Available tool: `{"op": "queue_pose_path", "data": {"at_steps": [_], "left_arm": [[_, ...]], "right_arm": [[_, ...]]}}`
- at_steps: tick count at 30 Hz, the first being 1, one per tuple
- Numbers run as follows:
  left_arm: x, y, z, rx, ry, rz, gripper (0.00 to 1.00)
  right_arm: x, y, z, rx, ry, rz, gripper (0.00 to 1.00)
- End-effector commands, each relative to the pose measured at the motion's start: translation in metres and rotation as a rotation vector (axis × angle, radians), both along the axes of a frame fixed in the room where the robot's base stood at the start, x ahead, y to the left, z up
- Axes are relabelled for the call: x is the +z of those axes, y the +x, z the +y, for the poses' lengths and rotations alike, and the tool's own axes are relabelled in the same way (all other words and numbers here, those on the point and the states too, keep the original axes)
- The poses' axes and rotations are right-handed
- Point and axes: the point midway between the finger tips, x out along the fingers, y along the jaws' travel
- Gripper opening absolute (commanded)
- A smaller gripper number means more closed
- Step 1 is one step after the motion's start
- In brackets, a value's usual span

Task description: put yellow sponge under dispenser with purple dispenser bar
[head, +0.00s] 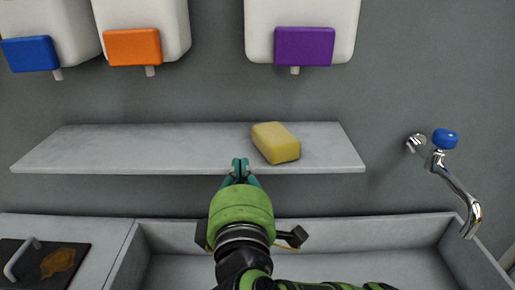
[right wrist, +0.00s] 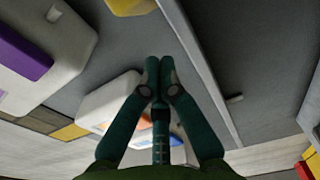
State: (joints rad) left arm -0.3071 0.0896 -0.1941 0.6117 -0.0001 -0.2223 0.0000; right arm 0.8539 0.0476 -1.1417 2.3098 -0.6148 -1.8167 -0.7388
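The yellow sponge (head: 275,143) lies on the grey wall shelf (head: 120,148), right of its middle, at a slant, below the dispenser with the purple bar (head: 304,46). That dispenser's nozzle (head: 295,70) points down above the sponge. My right gripper (head: 240,168) is at the shelf's front edge, just left of the sponge and apart from it. In the right wrist view its fingertips (right wrist: 160,65) meet with nothing between them. The sponge's edge (right wrist: 130,5) shows at the top there, and the purple bar (right wrist: 20,55) at the left. My left gripper is not in view.
Dispensers with an orange bar (head: 132,47) and a blue bar (head: 30,53) hang to the left. A sink (head: 350,232) is below the shelf, with a blue-knobbed faucet (head: 455,180) at right. A stained dark board (head: 45,262) lies at lower left. The shelf's left part is clear.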

Motion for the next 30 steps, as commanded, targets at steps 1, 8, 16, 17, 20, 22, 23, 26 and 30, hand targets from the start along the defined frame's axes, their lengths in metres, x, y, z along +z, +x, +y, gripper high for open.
{"op": "queue_pose_path", "data": {"at_steps": [1,8,16,17,20,22,23,26,30], "left_arm": [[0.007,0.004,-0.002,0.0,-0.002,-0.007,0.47],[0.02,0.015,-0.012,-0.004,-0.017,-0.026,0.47],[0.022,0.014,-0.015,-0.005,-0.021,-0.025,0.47],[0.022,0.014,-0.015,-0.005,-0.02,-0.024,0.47],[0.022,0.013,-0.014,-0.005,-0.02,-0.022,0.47],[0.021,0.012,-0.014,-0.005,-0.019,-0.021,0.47],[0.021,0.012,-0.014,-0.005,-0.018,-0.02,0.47],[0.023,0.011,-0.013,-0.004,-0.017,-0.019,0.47],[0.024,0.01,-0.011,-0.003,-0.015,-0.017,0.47]], "right_arm": [[0.003,0.012,-0.001,-0.005,-0.004,0.001,0.0],[0.002,0.037,-0.019,-0.002,-0.002,0.0,0.0],[0.0,0.045,-0.026,0.003,0.0,0.0,0.0],[0.0,0.045,-0.026,0.003,0.0,0.0,0.0],[0.0,0.045,-0.025,0.003,0.0,0.0,0.0],[0.0,0.044,-0.025,0.002,0.0,0.0,0.0],[0.0,0.045,-0.026,0.002,0.0,0.0,0.0],[-0.001,0.051,-0.032,-0.003,-0.001,0.002,0.0],[-0.001,0.065,-0.044,-0.002,0.0,0.002,0.0]]}}
